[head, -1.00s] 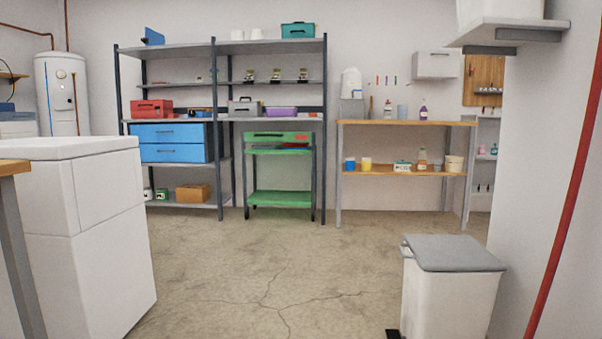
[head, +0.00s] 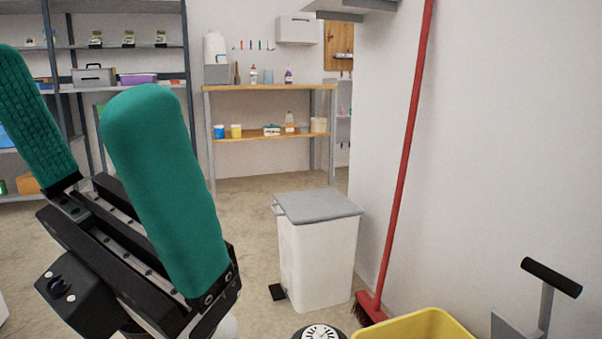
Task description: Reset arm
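My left gripper (head: 78,85) is raised close to the camera at the left of the head view. Its two green padded fingers point up and stand wide apart, with nothing between them. The black gripper body is below the fingers, and the arm behind it is mostly out of the picture. My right gripper is not in view.
A white bin (head: 318,262) with a grey lid stands ahead on the concrete floor. A red broom (head: 400,165) leans by the right wall. A yellow container (head: 425,328) and a black-handled grey object (head: 545,300) are at the lower right. A wooden-topped shelf table (head: 270,87) stands behind.

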